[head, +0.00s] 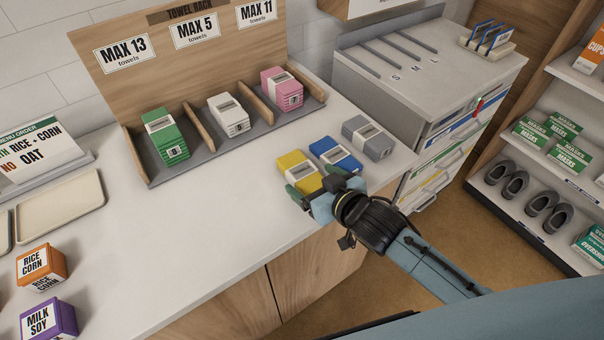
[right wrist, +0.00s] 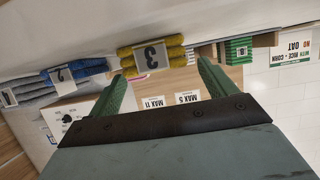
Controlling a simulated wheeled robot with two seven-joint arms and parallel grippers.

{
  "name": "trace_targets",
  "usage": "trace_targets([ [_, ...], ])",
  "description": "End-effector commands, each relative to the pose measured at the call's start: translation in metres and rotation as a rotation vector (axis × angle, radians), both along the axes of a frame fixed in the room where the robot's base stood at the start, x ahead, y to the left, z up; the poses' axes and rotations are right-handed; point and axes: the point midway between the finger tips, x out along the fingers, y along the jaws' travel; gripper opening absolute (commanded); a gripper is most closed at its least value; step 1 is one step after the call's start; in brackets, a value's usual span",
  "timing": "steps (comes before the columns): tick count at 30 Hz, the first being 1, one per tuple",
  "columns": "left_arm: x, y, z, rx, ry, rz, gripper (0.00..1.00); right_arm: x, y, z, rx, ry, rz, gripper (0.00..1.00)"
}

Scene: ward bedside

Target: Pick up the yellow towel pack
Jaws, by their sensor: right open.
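The yellow towel pack (head: 298,171) lies on the white counter, left of a blue pack, with a pale paper band around it. My right gripper (head: 314,183) is at its near edge, low over the counter's front. In the right wrist view the yellow pack (right wrist: 153,56) shows as a folded stack with a label reading 3. The two green fingers of the right gripper (right wrist: 163,72) stand apart, one toward each side of the pack; I cannot tell whether they touch it. Part of the pack is hidden by the gripper in the head view. My left gripper is out of view.
A blue towel pack (head: 336,154) lies close on the right, with a grey pack (head: 368,138) beyond it. The towel rack (head: 185,166) holds green, white and pink packs in separate bays. The counter left of the yellow pack is clear.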

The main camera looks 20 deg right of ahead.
Motion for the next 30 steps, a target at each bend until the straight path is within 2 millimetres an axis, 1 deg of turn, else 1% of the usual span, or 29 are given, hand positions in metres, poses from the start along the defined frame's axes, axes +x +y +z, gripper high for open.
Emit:
trace_targets([
  [1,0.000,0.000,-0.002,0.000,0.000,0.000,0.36,0.008,0.002,-0.005,-0.001,-0.001,-0.001,0.84],
  [2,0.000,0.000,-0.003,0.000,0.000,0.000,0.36,0.011,0.003,-0.008,-0.001,-0.001,0.000,0.84],
  [6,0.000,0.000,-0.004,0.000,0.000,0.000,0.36,0.025,0.008,-0.014,-0.001,-0.001,0.000,0.84],
  [9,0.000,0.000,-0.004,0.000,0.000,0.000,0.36,0.028,0.009,-0.016,-0.001,0.000,0.000,0.84],
  [15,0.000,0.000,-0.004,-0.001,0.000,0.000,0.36,0.028,0.009,-0.016,-0.001,0.000,0.000,0.84],
  [26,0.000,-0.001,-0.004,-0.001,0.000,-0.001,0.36,0.028,0.009,-0.016,-0.001,0.000,0.000,0.36],
  [27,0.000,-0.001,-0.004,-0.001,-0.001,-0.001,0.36,0.028,0.009,-0.015,0.000,-0.001,0.001,0.34],
  [30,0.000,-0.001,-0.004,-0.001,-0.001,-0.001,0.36,0.028,0.009,-0.015,0.000,-0.001,0.001,0.34],
])
